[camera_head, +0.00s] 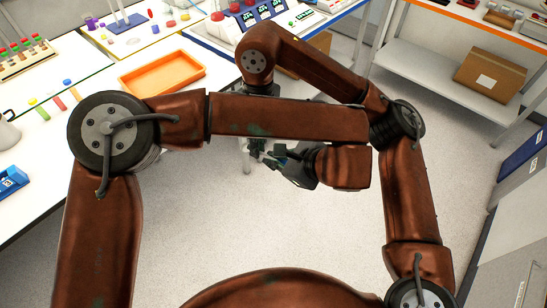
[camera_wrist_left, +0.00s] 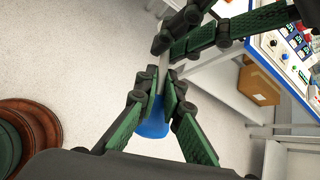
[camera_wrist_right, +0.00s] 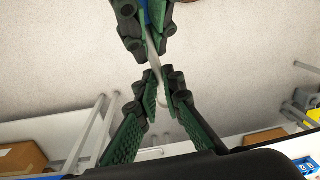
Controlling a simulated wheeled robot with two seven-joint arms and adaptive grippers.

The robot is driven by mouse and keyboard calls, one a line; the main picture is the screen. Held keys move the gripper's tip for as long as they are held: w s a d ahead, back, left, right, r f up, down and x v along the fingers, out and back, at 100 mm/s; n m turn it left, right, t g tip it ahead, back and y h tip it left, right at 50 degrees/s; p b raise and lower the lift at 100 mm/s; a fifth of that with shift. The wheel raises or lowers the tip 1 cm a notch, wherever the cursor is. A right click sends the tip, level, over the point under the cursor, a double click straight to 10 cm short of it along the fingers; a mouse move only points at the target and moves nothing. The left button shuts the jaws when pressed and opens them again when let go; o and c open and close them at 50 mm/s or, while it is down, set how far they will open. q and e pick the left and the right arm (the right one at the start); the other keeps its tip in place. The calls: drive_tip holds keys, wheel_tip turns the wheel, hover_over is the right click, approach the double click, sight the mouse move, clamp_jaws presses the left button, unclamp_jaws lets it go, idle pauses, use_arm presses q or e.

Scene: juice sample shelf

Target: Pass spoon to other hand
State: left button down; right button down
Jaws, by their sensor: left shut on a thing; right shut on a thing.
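The spoon has a blue handle (camera_wrist_left: 153,122) and a thin grey shaft (camera_wrist_left: 163,72). It is held in the air between my two grippers. My left gripper (camera_wrist_left: 156,92) is shut on the spoon at the handle end. My right gripper (camera_wrist_left: 172,47) comes from the opposite side and is shut on the grey part. In the right wrist view, my right gripper (camera_wrist_right: 162,84) has the shaft (camera_wrist_right: 154,52) between its fingers, with my left gripper (camera_wrist_right: 143,25) just beyond. In the head view, my arms largely hide the grippers, and the spoon is hard to make out.
A white table with an orange tray (camera_head: 161,73) and small coloured items is at the left. A shelf with a cardboard box (camera_head: 489,77) stands at the right. Open floor (camera_head: 215,220) lies below the grippers.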

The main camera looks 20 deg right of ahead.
drive_tip(key=c, duration=2)
unclamp_jaws()
